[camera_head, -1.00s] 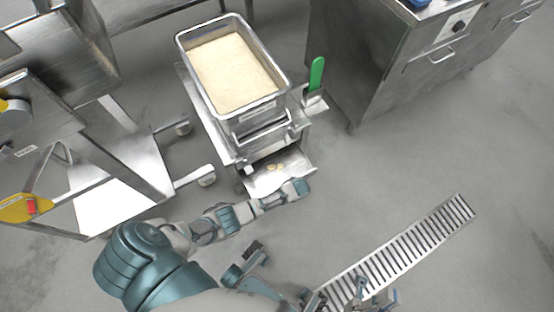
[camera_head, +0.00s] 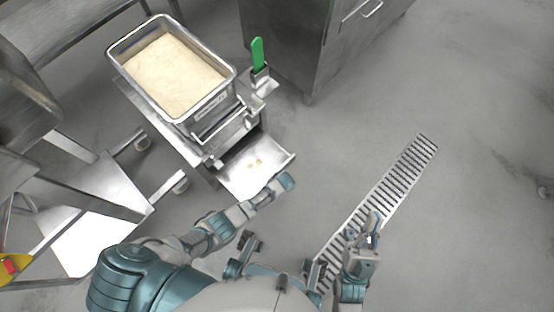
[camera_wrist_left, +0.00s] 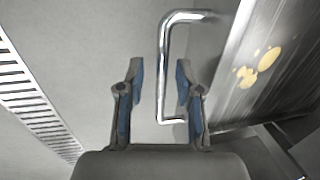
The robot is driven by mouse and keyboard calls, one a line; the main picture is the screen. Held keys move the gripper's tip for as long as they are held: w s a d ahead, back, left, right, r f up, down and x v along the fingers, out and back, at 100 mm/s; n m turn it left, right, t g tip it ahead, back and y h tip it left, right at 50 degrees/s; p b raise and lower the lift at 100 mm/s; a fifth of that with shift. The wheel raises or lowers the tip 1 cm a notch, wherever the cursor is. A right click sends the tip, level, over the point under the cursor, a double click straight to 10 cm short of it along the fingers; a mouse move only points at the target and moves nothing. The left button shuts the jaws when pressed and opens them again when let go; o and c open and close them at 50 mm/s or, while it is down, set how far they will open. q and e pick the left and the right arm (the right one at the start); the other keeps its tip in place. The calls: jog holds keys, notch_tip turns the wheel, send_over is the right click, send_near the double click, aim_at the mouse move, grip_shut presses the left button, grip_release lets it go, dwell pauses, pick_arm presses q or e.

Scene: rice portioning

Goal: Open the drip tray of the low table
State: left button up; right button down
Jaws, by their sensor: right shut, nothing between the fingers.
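The drip tray (camera_head: 240,177) is pulled out from under the low table (camera_head: 205,150), with small yellow spots on its floor. It also shows in the left wrist view (camera_wrist_left: 235,95), with its bent metal handle (camera_wrist_left: 163,75) beside it. My left gripper (camera_head: 287,182) is at the tray's front in the head view, its fingers hard to make out there. In the left wrist view my left gripper (camera_wrist_left: 158,95) is open, and the handle's bar shows between its fingers, touching neither. My right gripper (camera_head: 372,232) is shut and empty over the floor drain, away from the tray.
A deep pan of rice (camera_head: 170,75) stands on the low table. A green-handled tool (camera_head: 258,55) sits in a holder at its side. A steel cabinet (camera_head: 300,45) stands behind. A slotted floor drain (camera_head: 395,180) crosses the open floor at right. A wheeled frame (camera_head: 100,190) stands at left.

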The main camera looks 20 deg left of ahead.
pick_arm(q)
jog(key=shift+w+r, duration=0.3)
notch_tip(320, 180, up, 12)
jog(key=d, duration=0.2)
jog(key=shift+s+d+f, duration=0.15)
jog(key=shift+s+f, duration=0.1)
jog(key=shift+s, duration=0.2)
